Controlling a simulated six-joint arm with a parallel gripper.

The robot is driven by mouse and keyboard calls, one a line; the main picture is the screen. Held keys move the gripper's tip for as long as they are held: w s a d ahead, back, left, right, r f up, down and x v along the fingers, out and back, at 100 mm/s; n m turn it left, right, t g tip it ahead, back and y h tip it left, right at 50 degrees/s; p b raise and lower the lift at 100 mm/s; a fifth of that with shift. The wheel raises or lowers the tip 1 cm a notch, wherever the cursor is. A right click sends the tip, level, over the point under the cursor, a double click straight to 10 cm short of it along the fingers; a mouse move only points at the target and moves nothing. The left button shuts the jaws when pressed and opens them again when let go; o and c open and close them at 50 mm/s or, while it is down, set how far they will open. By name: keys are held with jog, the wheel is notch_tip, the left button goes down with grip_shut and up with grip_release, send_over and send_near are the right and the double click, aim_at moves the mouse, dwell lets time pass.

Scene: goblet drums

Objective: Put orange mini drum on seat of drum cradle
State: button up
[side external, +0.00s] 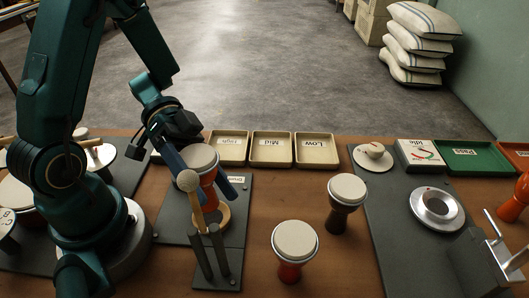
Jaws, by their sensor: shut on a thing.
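My gripper (207,182) is shut on an orange mini drum (208,196) with a pale round head, its blue fingers on either side of it. The drum is roughly upright. It is right over the wooden ring seat (224,217) of the drum cradle, which stands on a dark plate (174,229). I cannot tell whether the drum's foot touches the seat, as a mallet and dark posts (209,254) in front partly hide it. Another orange drum (291,269) and a dark brown drum (341,218) stand on the table to the right.
The mallet (190,192) stands upright close in front of the held drum. Trays marked High (229,160), Mid (271,162) and Low (317,163) line the back. A metal ring fixture (437,208) is on the right plate. Bare table lies between the cradle plate and the loose drums.

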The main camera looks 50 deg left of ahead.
aim_at(208, 194)
jog(key=shift+f, duration=2.05)
jog(key=o, duration=1.3)
jog(key=shift+f, duration=0.1)
